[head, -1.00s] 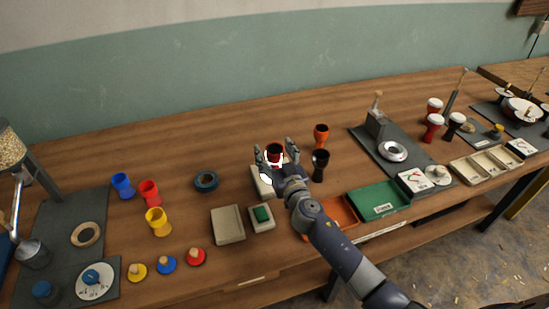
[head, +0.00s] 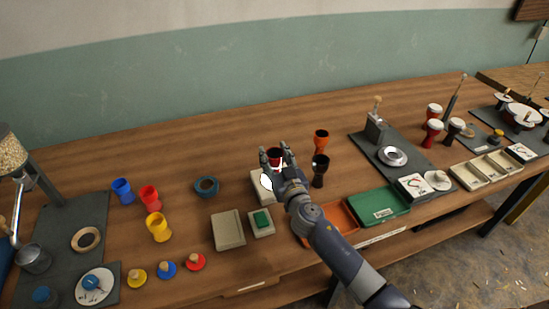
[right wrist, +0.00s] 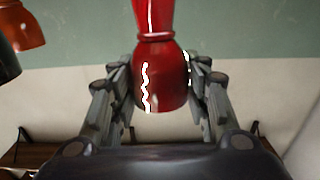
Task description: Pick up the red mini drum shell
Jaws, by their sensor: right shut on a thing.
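The red mini drum shell (head: 274,154) is glossy, dark red and goblet-shaped. In the head view it stands between the fingers of my right gripper (head: 275,161), which partly hide it. In the right wrist view the shell (right wrist: 160,80) fills the space between both fingers, its rounded bowl between the pads and its narrower stem reaching up out of the picture. My right gripper (right wrist: 158,92) is shut on it. I cannot tell whether the shell rests on something or is clear of it. My left gripper is not in view.
A black goblet shell (head: 319,171) and an orange one (head: 320,140) stand close on the right. A pale box (head: 261,187) lies under the gripper. A green tray (head: 376,203) is at right. Blue, red and yellow cups stand at left. The table behind is clear.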

